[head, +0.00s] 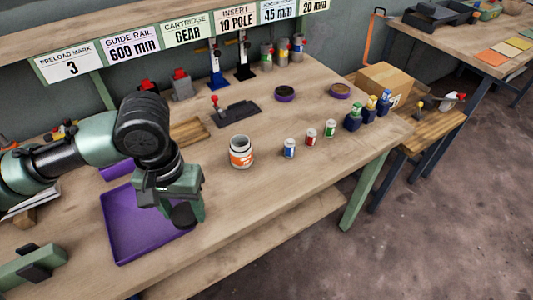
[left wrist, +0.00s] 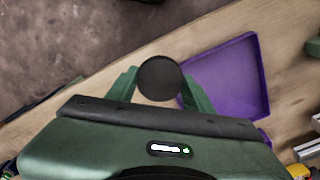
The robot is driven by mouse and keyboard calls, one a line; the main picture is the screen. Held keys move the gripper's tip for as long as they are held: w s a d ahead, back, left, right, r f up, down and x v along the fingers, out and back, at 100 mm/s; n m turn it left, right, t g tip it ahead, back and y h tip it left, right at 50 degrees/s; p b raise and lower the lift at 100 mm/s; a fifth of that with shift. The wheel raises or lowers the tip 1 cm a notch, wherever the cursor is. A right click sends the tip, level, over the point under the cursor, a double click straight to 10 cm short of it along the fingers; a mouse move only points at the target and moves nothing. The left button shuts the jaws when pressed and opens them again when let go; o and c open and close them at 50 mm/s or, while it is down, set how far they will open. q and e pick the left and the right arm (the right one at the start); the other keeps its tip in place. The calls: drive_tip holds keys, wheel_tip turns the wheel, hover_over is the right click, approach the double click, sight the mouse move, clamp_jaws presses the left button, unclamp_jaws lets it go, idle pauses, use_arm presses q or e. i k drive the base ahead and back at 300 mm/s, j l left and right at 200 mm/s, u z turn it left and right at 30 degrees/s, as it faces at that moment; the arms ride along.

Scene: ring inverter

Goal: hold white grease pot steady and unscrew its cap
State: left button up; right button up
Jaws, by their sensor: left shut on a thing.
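The white grease pot (head: 240,156) with an orange label stands upright on the bench. Its top shows no cap, only a pale rim and a grey opening. My left gripper (head: 183,205) is shut on a dark round cap (head: 183,216), over the front of the purple tray and to the left of the pot. In the left wrist view the cap (left wrist: 160,79) sits between both fingers as a plain dark disc. My left gripper is apart from the pot. My right gripper is in neither view.
The purple tray (head: 125,222) looks empty. Small blue, red and green-labelled cans (head: 310,137) stand right of the pot. A dark fixture with a red knob (head: 237,113) is behind it. Bare bench lies in front of the pot, up to the front edge.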

sight(241, 149)
drive_tip(key=i+l, duration=0.6)
drive_tip(key=i, duration=0.15)
drive_tip(key=u, duration=0.05)
